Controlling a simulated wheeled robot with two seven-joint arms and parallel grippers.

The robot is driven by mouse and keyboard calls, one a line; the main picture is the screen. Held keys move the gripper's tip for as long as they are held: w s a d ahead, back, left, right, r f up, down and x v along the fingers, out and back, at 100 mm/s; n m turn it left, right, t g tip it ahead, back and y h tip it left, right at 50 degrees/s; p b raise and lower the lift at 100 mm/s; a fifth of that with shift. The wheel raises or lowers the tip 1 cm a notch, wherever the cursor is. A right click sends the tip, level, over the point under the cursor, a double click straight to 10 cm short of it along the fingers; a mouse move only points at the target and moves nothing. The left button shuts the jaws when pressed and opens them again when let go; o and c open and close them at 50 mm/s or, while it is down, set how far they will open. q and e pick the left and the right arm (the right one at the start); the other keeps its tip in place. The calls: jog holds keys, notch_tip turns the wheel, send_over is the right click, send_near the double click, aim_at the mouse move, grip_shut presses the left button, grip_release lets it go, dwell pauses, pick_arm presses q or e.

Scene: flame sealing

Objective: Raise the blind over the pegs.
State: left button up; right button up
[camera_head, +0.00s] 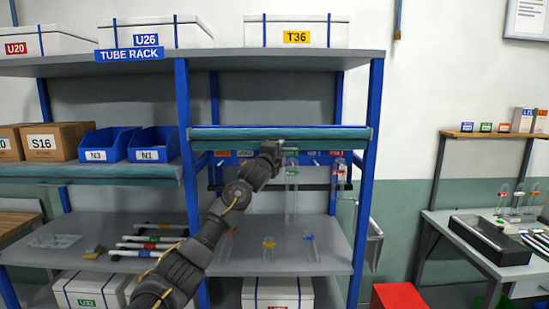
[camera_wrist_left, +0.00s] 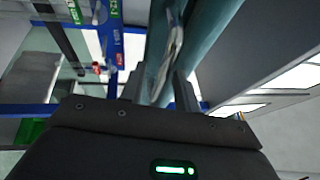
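The teal blind (camera_head: 330,138) sits as a narrow horizontal band at the top of the rack's right bay, and it also shows up close in the left wrist view (camera_wrist_left: 210,45). Below it, a blue peg strip (camera_head: 314,160) with colored labels is in sight; glass tubes (camera_head: 291,178) hang there at the right. My left gripper (camera_head: 275,148) is at the blind's lower edge, near its middle. In the left wrist view its fingers (camera_wrist_left: 160,90) stand apart, with a silvery pull (camera_wrist_left: 172,50) between them; contact cannot be told. My arm hides part of the strip. My right gripper is out of view.
Blue bins (camera_head: 152,146) and a cardboard box (camera_head: 52,142) stand on the left shelf. Capped tubes (camera_head: 150,240) lie on the lower shelf, with small colored items (camera_head: 268,243) right of my arm. A side table (camera_head: 465,235) stands at right.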

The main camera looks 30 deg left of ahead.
pick_arm(q)
jog(key=b+v, duration=0.4)
jog(key=v, duration=0.6)
jog(key=shift+f, duration=0.1)
